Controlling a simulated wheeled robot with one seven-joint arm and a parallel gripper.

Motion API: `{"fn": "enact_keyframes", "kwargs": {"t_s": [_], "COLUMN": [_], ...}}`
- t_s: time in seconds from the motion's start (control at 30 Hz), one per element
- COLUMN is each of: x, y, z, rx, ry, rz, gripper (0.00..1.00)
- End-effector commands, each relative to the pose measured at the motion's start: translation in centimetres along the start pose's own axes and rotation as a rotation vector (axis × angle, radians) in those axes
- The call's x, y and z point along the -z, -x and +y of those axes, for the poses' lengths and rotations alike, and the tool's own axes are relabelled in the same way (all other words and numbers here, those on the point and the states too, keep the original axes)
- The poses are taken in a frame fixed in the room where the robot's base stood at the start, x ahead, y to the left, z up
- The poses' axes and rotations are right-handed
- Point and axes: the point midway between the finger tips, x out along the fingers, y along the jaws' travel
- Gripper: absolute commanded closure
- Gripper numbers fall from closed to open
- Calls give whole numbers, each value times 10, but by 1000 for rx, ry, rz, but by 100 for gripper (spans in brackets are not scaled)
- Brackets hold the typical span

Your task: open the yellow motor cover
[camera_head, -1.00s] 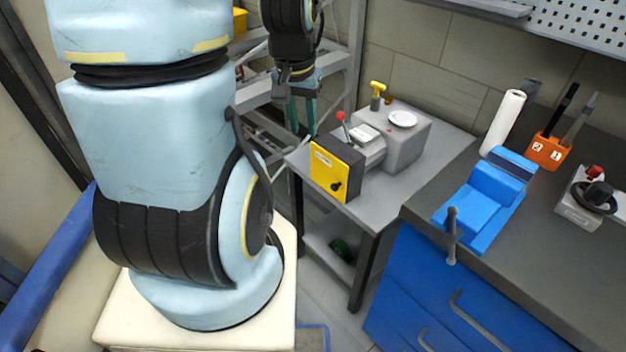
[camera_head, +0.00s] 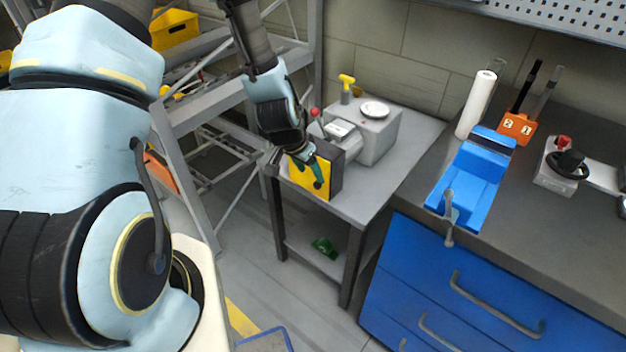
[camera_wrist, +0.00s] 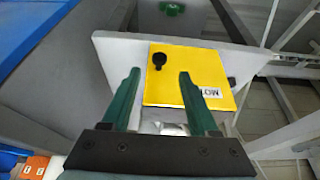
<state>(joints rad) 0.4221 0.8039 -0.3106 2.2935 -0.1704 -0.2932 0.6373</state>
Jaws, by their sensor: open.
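The yellow motor cover (camera_head: 299,179) is the flat front face of a grey motor unit (camera_head: 378,140) on a small grey table. It looks shut. My gripper (camera_head: 311,173) is in front of it and hides part of it in the head view. In the wrist view the cover (camera_wrist: 197,62) fills the middle, with a black knob (camera_wrist: 157,60) and a partly seen white label (camera_wrist: 213,92). My gripper's green fingers (camera_wrist: 159,72) are open and empty. The knob appears between and just beyond the fingertips; I cannot tell whether anything touches.
A red-tipped lever (camera_head: 315,112), a yellow handle (camera_head: 346,82) and a white disc (camera_head: 374,109) are on top of the unit. A metal rack (camera_head: 222,95) stands left of the table. A workbench with a blue vise (camera_head: 478,180) is at the right.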

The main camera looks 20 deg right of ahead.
Motion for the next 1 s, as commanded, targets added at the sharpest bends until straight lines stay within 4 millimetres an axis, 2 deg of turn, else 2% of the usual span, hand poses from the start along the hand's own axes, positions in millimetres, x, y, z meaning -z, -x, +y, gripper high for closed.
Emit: {"fn": "enact_keyframes", "kwargs": {"t_s": [0.2, 0.43, 0.6, 0.87, 1.0], "x": [-1, 0, -1, -1, -1], "y": [-32, -56, -63, -64, -64], "z": [1, 0, 0, 0, 0], "rx": [-2, 0, 0, 1, 1], "ry": [2, 2, 1, 2, 2], "rz": [-4, -2, -2, -1, -1], "gripper": [39, 39, 39, 39, 54]}}
